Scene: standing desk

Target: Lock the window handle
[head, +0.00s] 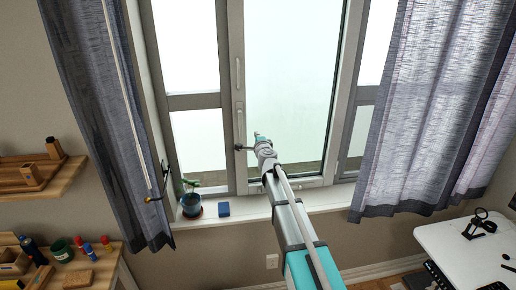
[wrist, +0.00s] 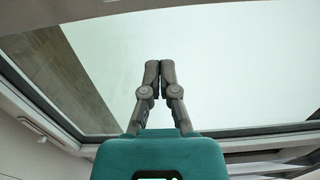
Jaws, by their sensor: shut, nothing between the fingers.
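The window (head: 290,85) has a light frame and pale panes. On the upright left of its middle pane is a slim vertical fitting (head: 239,72), with a longer narrow upright piece (head: 239,112) below it; I cannot tell for sure which is the handle. My gripper (head: 238,147) points left near the lower end of that longer piece; whether it touches is unclear. In the wrist view my gripper (wrist: 159,68) has its fingertips together and empty, in front of the pane (wrist: 220,65). A small fitting (wrist: 45,130) on the frame shows at lower left.
Grey curtains hang at left (head: 95,100) and right (head: 425,110). A white desk (head: 455,250) is at lower right, wooden shelves (head: 50,185) at left.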

